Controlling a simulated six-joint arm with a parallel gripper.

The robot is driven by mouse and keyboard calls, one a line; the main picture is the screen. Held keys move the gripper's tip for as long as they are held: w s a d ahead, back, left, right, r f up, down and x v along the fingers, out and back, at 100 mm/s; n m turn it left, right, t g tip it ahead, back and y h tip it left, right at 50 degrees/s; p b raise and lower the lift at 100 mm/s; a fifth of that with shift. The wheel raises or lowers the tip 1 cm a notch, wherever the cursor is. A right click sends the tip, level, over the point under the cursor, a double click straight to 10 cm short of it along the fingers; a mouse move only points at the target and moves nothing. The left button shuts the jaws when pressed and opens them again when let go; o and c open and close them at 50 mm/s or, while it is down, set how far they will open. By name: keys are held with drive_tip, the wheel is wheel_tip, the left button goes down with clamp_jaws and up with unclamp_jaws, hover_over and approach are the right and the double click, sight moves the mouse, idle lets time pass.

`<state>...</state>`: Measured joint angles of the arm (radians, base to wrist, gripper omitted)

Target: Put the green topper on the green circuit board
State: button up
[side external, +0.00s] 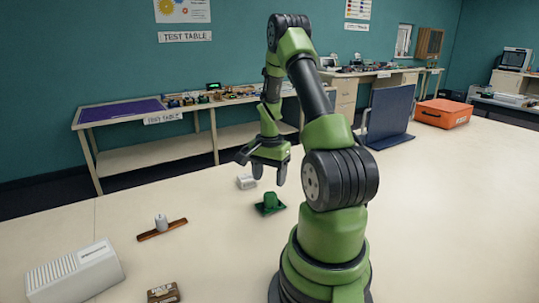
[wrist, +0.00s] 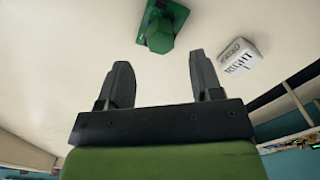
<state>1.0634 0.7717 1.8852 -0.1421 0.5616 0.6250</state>
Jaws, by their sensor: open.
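The green topper (side external: 270,200) stands on the green circuit board (side external: 262,210) on the pale table, below my gripper. In the wrist view the topper (wrist: 160,42) shows as a faceted green block, with the board (wrist: 175,15) partly visible around it at the top edge. My gripper (side external: 269,173) is open and empty, a little above and behind the board. In the wrist view the two dark fingers (wrist: 160,75) are apart, with nothing between them, and the topper lies beyond their tips.
A small white block (side external: 246,182) marked "RIGHT" (wrist: 238,57) sits close to the board. A brown bar with a grey cylinder (side external: 162,226), a white ribbed box (side external: 75,275) and a brown box (side external: 163,293) lie leftward. A blue panel (side external: 389,115) and orange case (side external: 443,113) stand right.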

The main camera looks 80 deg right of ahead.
sight(269, 195)
wheel_tip(269, 195, up, 7)
drive_tip(key=w+a+r+n+t+h, duration=0.1)
drive_tip(key=w+a+r+n+t, duration=0.2)
drive_tip(key=a+r, duration=0.35)
drive_tip(key=w+a+r+n, duration=0.3)
drive_tip(key=a+r+n, duration=0.15)
drive_tip(key=a, duration=0.35)
drive_tip(key=s+a+r+n+t+y, duration=0.1)
drive_tip(key=s+a+r+n+t, duration=0.1)
drive_tip(key=a, duration=0.5)
drive_tip(key=s+a+r+n+t+y, duration=0.2)
drive_tip(key=s+a+n, duration=0.3)
drive_tip(key=a+n, duration=0.2)
drive_tip(key=shift+a+r, duration=0.35)
drive_tip(key=shift+a, duration=0.45)
